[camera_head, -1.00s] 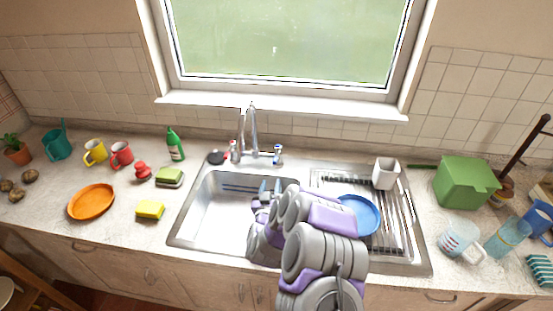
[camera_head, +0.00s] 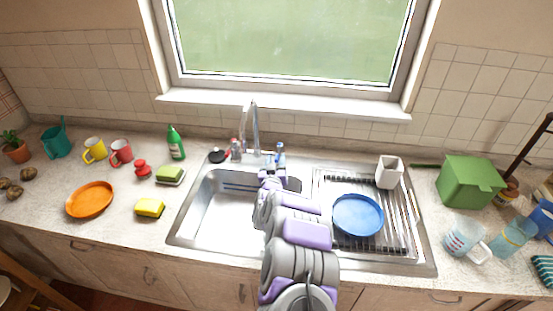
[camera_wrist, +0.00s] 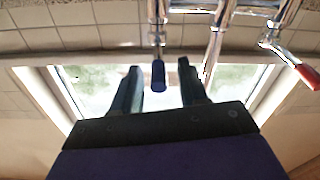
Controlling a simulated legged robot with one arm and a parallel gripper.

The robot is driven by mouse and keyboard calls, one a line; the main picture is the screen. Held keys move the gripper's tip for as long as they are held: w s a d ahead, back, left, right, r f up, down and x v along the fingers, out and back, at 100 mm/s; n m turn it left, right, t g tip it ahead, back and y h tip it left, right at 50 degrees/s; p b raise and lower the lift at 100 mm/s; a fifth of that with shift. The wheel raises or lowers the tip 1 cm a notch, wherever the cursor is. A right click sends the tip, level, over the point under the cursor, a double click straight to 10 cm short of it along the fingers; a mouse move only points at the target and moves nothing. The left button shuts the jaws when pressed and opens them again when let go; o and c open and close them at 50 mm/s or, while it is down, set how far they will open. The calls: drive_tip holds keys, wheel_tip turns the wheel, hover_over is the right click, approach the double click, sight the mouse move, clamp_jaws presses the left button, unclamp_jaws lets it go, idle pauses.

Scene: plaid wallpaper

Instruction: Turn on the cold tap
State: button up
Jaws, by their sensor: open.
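The cold tap, with a blue-tipped handle (camera_head: 280,150), stands on the sink's back rim, right of the chrome spout (camera_head: 255,130). The hot tap, with a red handle (camera_head: 233,153), is on the left. My gripper (camera_head: 270,166) is over the back of the sink, close in front of the cold tap. In the wrist view, which looks upside down, my gripper (camera_wrist: 159,68) is open, and the blue handle (camera_wrist: 158,76) shows between its two fingers, nearer the left one. I cannot tell whether they touch. The red handle (camera_wrist: 305,76) is off to the right there.
The steel sink basin (camera_head: 205,225) lies below my arm. A blue plate (camera_head: 357,215) and a white cup (camera_head: 389,172) are on the drainer at right. A green bottle (camera_head: 175,143) stands left of the taps. The window sill (camera_head: 280,105) is behind the spout.

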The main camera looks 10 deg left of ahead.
sight(278, 153)
drive_tip(key=shift+w+f, duration=0.15)
drive_tip(key=shift+w, duration=1.1)
drive_tip(key=shift+c, duration=0.3)
clamp_jaws()
